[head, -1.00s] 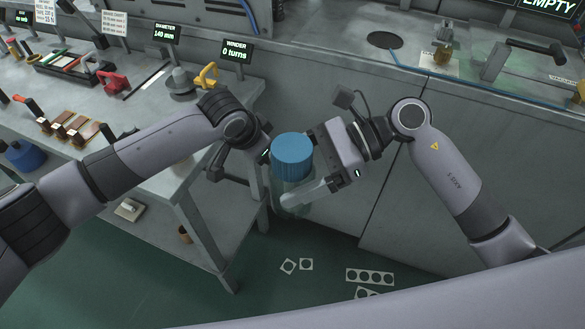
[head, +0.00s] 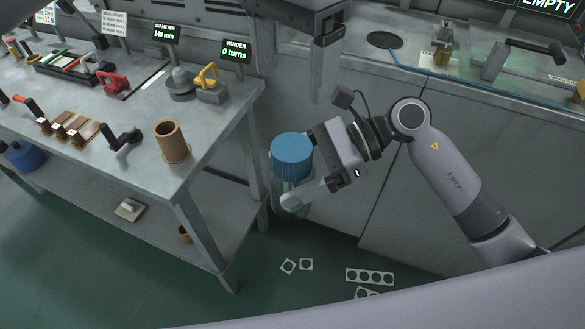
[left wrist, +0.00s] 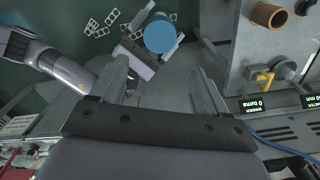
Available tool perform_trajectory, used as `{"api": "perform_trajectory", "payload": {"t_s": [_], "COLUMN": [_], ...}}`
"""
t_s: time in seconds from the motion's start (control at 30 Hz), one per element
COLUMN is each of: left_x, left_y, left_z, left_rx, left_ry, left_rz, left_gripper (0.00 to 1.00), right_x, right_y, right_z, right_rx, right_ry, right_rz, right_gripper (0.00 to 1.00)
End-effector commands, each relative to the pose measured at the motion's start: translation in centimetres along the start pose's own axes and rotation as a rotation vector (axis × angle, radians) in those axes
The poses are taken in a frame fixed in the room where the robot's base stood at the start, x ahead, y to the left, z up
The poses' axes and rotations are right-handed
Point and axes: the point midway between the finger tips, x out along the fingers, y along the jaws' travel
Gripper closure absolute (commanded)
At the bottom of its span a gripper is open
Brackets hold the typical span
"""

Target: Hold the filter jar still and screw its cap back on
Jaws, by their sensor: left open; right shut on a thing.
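The blue ribbed cap (head: 292,157) sits on top of the clear filter jar (head: 281,187); whether its thread is engaged cannot be told. My right gripper (head: 300,180) is shut on the jar below the cap and holds it upright in the air, right of the workbench. My left gripper (head: 290,75) is open and empty, high above and behind the jar at the top of the head view. In the left wrist view the cap (left wrist: 160,36) shows round, beyond and between the open fingertips (left wrist: 160,68).
The workbench (head: 230,115) on the left carries a brown cup (head: 172,142), a yellow-handled tool (head: 208,78) and other fixtures. A grey cabinet (head: 400,150) stands behind the jar. Flat white cut-out sheets (head: 370,276) lie on the green floor. Space above the cap is clear.

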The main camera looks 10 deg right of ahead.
Motion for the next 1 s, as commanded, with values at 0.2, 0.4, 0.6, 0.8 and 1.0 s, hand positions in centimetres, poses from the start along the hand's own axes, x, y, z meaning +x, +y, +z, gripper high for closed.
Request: {"api": "perform_trajectory", "payload": {"t_s": [0.2,0.4,0.6,0.8,1.0], "left_x": [-0.1,0.2,2.7,6.7,9.9], "left_y": [0.1,0.0,0.0,0.0,0.0], "left_z": [0.1,0.1,0.1,0.1,0.1], "left_rx": [0.0,0.0,0.0,-0.001,-0.001], "left_ry": [-0.003,-0.003,-0.005,-0.005,-0.004], "left_rz": [0.0,0.0,0.0,0.0,0.002], "left_gripper": [0.25,0.25,0.25,0.25,0.25], "right_x": [0.0,0.0,0.0,0.0,0.0], "right_y": [0.0,0.0,0.0,0.0,0.0], "right_z": [0.1,0.1,0.1,0.1,0.1], "right_rx": [-0.002,-0.002,-0.002,-0.002,-0.002], "right_ry": [-0.002,-0.002,-0.002,-0.002,-0.002], "right_rz": [-0.001,-0.001,-0.001,-0.001,-0.001], "right_gripper": [1.0,1.0,1.0,1.0,1.0]}}
